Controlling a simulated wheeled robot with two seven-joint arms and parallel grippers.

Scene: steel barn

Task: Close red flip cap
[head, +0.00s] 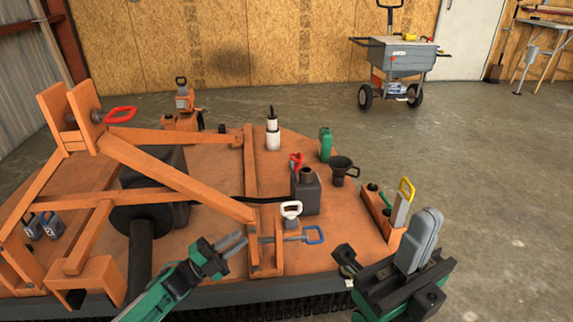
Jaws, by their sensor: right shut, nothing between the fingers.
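The red flip cap (296,159) stands raised at the back left of the mouth of a dark grey canister (306,196) on the orange deck. The dark round mouth shows uncovered. My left gripper (244,238) is in front and to the left of the canister, apart from it. Its two grey fingers show a narrow gap and hold nothing. My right gripper (431,219) is to the right of the deck's front right corner. Its grey fingers are shut together and empty, well to the right of the cap.
A black funnel (342,168) and a green bottle (325,144) are behind right. An orange frame bar (250,175) rises on its left. A yellow-handled pin (404,197) is near my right gripper.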

